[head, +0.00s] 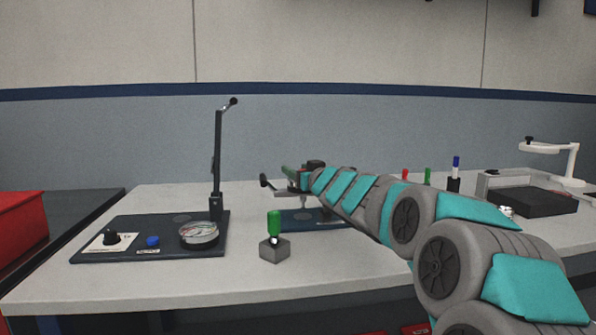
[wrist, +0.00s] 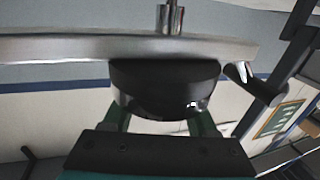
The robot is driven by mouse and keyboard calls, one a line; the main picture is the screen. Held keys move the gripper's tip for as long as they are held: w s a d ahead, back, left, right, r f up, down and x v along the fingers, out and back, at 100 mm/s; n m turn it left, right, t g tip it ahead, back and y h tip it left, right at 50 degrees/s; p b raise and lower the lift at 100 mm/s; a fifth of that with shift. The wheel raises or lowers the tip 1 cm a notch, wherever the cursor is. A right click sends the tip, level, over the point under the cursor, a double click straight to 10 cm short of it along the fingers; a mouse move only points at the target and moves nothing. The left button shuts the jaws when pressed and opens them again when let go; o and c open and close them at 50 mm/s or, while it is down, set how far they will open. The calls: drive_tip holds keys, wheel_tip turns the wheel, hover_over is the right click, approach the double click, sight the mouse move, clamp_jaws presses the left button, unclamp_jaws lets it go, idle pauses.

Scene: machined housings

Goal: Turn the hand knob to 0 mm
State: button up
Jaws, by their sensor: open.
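My gripper (wrist: 162,108) is open, with green fingers to the left and right of a rounded black knob (wrist: 165,88) in the wrist view. The knob sits against a pale metal bar (wrist: 60,46). I cannot tell whether the fingers touch it. No mm scale is readable. In the head view my arm reaches to a small stand with a dark blue base (head: 300,222) at mid-table; my wrist hides most of its upper part. A black-ended lever (head: 266,182) sticks out left of it and a black lever (wrist: 262,88) shows at right in the wrist view.
A green-handled joystick (head: 274,225) stands in front of the stand. Markers (head: 455,170) and a black-topped device (head: 530,202) are at right.

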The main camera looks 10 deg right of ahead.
clamp_jaws()
idle(0.3)
drive_tip(key=shift+n+y, duration=0.5)
drive_tip(key=shift+y, duration=0.3)
drive_tip(key=shift+s+a+f+n+g+y, duration=0.1)
drive_tip(key=shift+a+n+g+y, duration=0.05)
drive_tip(key=shift+n+g+y, duration=0.8)
drive_tip(key=shift+s+a+f+n+g+y, duration=0.1)
drive_tip(key=shift+n+g+y, duration=0.45)
drive_tip(key=shift+y, duration=0.7)
drive_tip(key=shift+s+a+n+g+y, duration=0.1)
drive_tip(key=shift+a+n+g+y, duration=0.05)
drive_tip(key=shift+n+g+y, duration=0.55)
drive_tip(key=shift+s+a+r+n+g+y, duration=0.1)
drive_tip(key=shift+s+a+n+g+y, duration=0.05)
drive_tip(key=shift+n+g+y, duration=0.5)
drive_tip(key=shift+s+a+f+n+g+y, duration=0.1)
drive_tip(key=shift+a+n+g+y, duration=0.05)
drive_tip(key=shift+n+g+y, duration=0.5)
drive_tip(key=shift+s+a+r+n+g+y, duration=0.1)
drive_tip(key=shift+s+a+n+g+y, duration=0.05)
drive_tip(key=shift+n+g+y, duration=0.45)
drive_tip(key=shift+s+a+r+g, duration=0.1)
drive_tip(key=shift+r+g, duration=0.05)
drive_tip(key=shift+g, duration=0.35)
